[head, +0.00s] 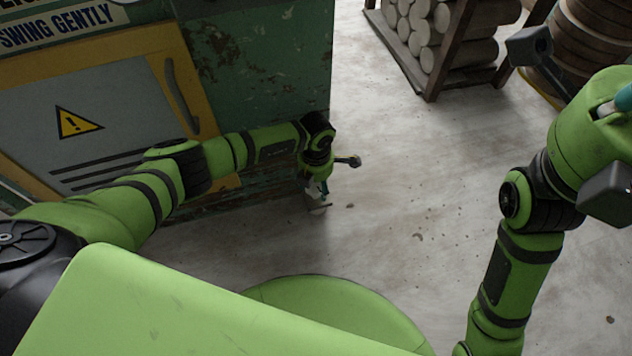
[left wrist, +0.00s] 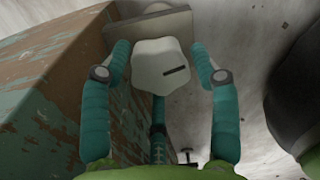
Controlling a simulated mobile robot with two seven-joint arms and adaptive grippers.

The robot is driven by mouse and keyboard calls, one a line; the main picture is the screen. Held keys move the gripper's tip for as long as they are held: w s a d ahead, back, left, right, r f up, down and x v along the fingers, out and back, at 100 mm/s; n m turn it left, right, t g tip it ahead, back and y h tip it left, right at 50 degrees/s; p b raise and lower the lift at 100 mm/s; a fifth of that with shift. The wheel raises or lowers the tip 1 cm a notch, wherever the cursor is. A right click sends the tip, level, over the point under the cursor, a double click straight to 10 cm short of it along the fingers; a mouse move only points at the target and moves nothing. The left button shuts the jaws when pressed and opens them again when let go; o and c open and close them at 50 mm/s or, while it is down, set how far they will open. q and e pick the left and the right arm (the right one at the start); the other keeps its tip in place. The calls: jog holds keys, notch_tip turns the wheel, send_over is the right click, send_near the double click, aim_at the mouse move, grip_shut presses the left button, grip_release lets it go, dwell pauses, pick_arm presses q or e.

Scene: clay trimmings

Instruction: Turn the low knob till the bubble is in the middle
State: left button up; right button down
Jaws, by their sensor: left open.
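A pale, many-sided knob (left wrist: 162,68) with a dark slot mark shows in the left wrist view, in front of a flat grey-beige plate (left wrist: 150,26). My left gripper (left wrist: 160,50) has its teal fingers open on either side of the knob, with a small gap at each side. In the head view my left gripper (head: 316,188) is low beside the bottom corner of the green cabinet (head: 270,60), close to the floor; the knob is too small there to make out clearly. No bubble or level shows in either view. My right arm is at the right; its gripper is out of view.
The cabinet's worn side rises close to the left of my left gripper. A rack (head: 430,55) of pale cylinders stands at the back, with stacked round slabs (head: 595,35) at the right. The floor (head: 400,200) between is mostly clear, with small crumbs.

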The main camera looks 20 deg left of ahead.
aim_at(315, 184)
pick_arm(q)
jog(key=shift+r, duration=0.1)
notch_tip(315, 184, up, 8)
jog(key=shift+f, duration=0.15)
jog(key=shift+w, duration=0.1)
dwell(0.6)
jog(key=shift+a, duration=0.1)
